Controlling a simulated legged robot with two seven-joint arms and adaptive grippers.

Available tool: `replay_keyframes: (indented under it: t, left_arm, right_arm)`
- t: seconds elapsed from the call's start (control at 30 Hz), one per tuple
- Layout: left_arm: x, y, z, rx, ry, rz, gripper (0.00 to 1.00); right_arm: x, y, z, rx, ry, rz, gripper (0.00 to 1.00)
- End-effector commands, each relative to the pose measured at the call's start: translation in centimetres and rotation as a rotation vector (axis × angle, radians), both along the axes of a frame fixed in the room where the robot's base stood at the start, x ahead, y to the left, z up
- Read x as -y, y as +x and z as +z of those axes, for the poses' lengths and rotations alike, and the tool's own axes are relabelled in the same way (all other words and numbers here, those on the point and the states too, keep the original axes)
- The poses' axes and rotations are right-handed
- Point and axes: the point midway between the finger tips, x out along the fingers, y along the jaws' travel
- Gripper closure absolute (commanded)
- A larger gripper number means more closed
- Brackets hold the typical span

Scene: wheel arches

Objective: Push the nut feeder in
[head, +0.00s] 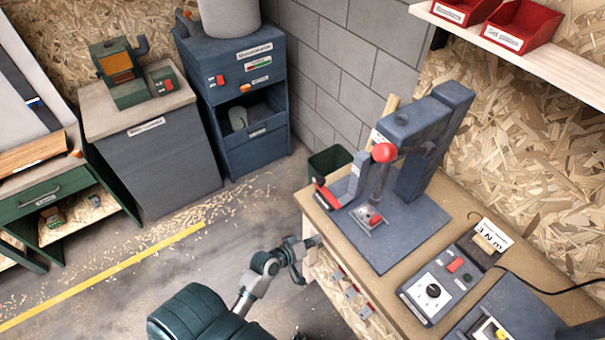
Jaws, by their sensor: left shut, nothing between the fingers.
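A grey press (425,140) with a red ball knob (384,153) stands on its base plate on the wooden workbench. At the left of its plate is a small grey upright unit with a red lever (327,196); it looks like the nut feeder, but I cannot tell for sure. A small red-topped fixture (370,216) sits under the press head. My left gripper (315,242) is shut and empty, at the bench's left edge, below and apart from the red lever. My right gripper is out of view.
A control box (437,290) with a black dial and red button sits right of the press, beside a "3 Nm" sign (493,235). Red trays (520,28) are on a shelf. The floor at left is open, with wood chips.

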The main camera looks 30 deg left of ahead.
Motion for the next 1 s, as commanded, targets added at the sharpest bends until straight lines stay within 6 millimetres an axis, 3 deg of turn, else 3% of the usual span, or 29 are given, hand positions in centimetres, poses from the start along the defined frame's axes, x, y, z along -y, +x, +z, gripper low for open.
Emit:
replay_keyframes:
  t: [0.2,0.4,0.53,0.83,1.0]
  left_arm:
    - [-6.8,4.1,6.0,0.251,-0.334,0.265,1.0]
    - [-12.1,5.1,9.0,0.405,-0.547,0.436,1.0]
    - [-13.0,5.2,9.4,0.432,-0.585,0.467,1.0]
    - [-12.9,5.3,9.4,0.432,-0.584,0.465,1.0]
    - [-13.1,6.8,9.6,0.433,-0.584,0.464,1.0]
  right_arm:
    - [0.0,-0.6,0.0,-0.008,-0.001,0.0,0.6]
    - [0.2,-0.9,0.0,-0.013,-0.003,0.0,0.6]
    - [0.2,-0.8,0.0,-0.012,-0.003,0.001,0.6]
    - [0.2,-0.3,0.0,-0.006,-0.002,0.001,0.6]
    - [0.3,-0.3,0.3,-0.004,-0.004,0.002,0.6]
